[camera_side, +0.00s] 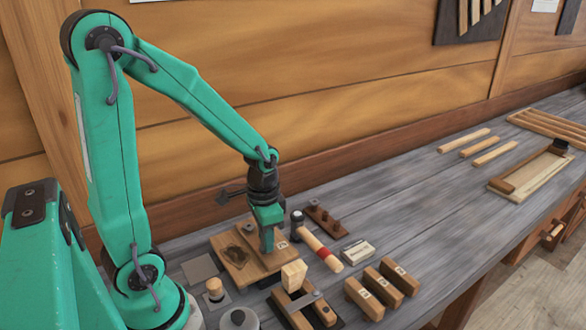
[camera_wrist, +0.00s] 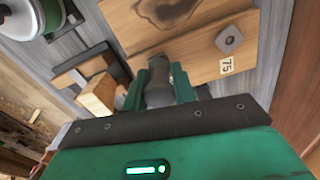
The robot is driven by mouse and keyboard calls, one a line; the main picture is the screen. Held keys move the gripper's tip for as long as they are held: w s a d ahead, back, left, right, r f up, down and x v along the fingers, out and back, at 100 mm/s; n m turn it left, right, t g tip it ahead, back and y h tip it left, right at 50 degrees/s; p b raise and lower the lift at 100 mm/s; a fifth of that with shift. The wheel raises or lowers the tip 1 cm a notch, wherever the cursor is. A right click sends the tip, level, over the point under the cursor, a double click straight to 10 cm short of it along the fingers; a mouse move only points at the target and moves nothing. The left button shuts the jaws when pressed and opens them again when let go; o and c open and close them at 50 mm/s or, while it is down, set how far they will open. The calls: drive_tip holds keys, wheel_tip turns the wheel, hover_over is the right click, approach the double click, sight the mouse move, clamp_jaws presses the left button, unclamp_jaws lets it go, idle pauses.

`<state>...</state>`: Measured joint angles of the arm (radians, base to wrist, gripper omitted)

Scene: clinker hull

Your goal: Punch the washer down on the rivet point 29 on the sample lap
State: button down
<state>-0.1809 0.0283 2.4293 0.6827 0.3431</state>
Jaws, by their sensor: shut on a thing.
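The sample lap (camera_side: 232,262) is two overlapping wooden boards with a dark knot patch, lying on the bench under my gripper. In the wrist view the lap (camera_wrist: 196,58) shows a grey diamond-shaped washer (camera_wrist: 229,40) with a small round rivet point at its centre. A small number label (camera_wrist: 227,66) sits beside it, turned and hard to read. My gripper (camera_side: 267,244) points down over the lap. In the wrist view its jaws (camera_wrist: 158,92) are shut on a dark grey round tool, seemingly the punch (camera_wrist: 158,86). The tool is apart from the washer in that picture. Its lower tip is hidden.
A hammer with a red band (camera_side: 323,250) lies right of the lap, near a peg rack (camera_side: 328,224) and a small pale box (camera_side: 357,251). A pale wooden block (camera_side: 293,274) and labelled blocks (camera_side: 380,286) stand in front.

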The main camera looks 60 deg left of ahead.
drive_tip(key=shift+f, duration=0.15)
idle(0.4)
drive_tip(key=c, duration=1.1)
unclamp_jaws()
drive_tip(key=shift+o, duration=0.2)
drive_tip(key=shift+r, duration=4)
